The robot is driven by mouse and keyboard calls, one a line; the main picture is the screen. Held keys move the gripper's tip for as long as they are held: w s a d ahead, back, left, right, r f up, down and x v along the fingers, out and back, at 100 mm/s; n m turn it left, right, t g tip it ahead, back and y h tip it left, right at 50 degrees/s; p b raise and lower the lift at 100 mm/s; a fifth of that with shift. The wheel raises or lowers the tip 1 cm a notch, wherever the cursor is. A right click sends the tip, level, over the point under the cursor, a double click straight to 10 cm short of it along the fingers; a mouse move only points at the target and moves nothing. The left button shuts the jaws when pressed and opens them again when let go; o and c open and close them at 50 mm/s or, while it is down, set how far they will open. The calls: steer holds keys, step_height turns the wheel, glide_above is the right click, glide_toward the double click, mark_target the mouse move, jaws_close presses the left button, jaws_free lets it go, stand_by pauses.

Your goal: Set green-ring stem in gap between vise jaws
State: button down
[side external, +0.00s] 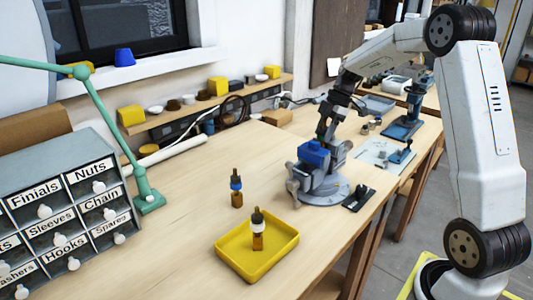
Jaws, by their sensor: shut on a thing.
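The vise (318,184) is grey-blue with a bright blue block (313,152) at its top, and stands on a round grey base near the table's right edge. My gripper (326,138) points down right at the vise's top, behind the blue block in this view. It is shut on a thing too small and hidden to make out. No green ring shows anywhere, and the gap between the jaws is not clear to see. A blue-ring stem (236,188) stands upright on the table. A white-ring stem (257,232) stands in the yellow tray (284,246).
A green lamp arm (118,130) and a labelled drawer cabinet (60,205) stand at left. A small black piece (358,198) lies right of the vise. A shelf (205,105) with yellow blocks runs along the wall.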

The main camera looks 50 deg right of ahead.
steer(key=shift+f, duration=0.15)
steer(key=shift+c, duration=0.7)
jaws_free()
steer(key=shift+v, duration=3.9)
steer(key=w+a+v, duration=0.1)
steer(key=v, duration=0.7)
steer(key=shift+s+r, duration=0.35)
steer(key=shift+r, duration=0.25)
steer(key=shift+d, duration=0.1)
